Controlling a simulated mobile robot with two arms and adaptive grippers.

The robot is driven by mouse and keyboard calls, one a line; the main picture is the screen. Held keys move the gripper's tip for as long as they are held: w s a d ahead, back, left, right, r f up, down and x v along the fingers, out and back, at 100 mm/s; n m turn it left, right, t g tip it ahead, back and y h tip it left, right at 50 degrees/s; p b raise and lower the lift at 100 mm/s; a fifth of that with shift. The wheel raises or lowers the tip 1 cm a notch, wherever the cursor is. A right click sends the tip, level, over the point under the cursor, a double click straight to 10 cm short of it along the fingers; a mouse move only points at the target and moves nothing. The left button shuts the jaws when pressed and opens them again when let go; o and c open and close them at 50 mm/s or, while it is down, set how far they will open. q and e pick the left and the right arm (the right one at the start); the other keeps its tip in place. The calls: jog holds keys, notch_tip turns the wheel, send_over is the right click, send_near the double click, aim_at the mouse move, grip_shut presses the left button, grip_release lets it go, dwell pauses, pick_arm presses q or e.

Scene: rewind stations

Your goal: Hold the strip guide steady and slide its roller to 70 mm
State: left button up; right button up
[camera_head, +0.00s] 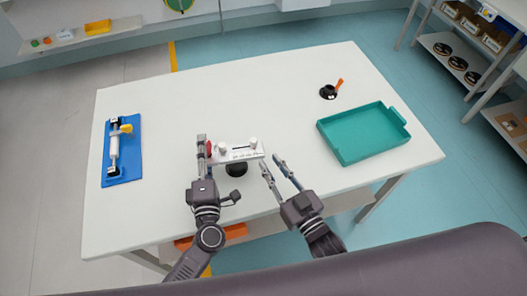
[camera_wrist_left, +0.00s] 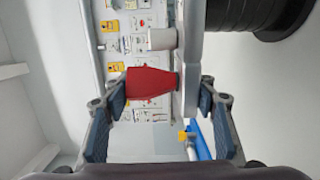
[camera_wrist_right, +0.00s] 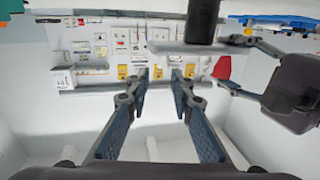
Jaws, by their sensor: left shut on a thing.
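The strip guide (camera_head: 237,154) is a white plate with a slot, light round knobs and a red grip (camera_head: 209,148) at its left end. It stands above a round black base (camera_head: 237,169) near the table's middle. My left gripper (camera_head: 203,146) is shut on the guide at the red grip; the left wrist view shows the red grip (camera_wrist_left: 150,84) between its fingers. My right gripper (camera_head: 273,165) is open and empty, just right of the guide's right end. The right wrist view shows the plate (camera_wrist_right: 185,46) beyond its parted fingers. The scale marks are too small to read.
A teal tray (camera_head: 345,157) lies on the right of the white table (camera_head: 280,85). A small black item with an orange lever (camera_head: 339,84) stands behind it. A blue board (camera_head: 129,171) with a white cylinder lies at the left. The table's back middle is clear.

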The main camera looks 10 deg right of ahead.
jog(key=shift+v, duration=1.15)
pick_arm(q)
jog(key=o, duration=1.6)
jog(key=shift+c, duration=0.2)
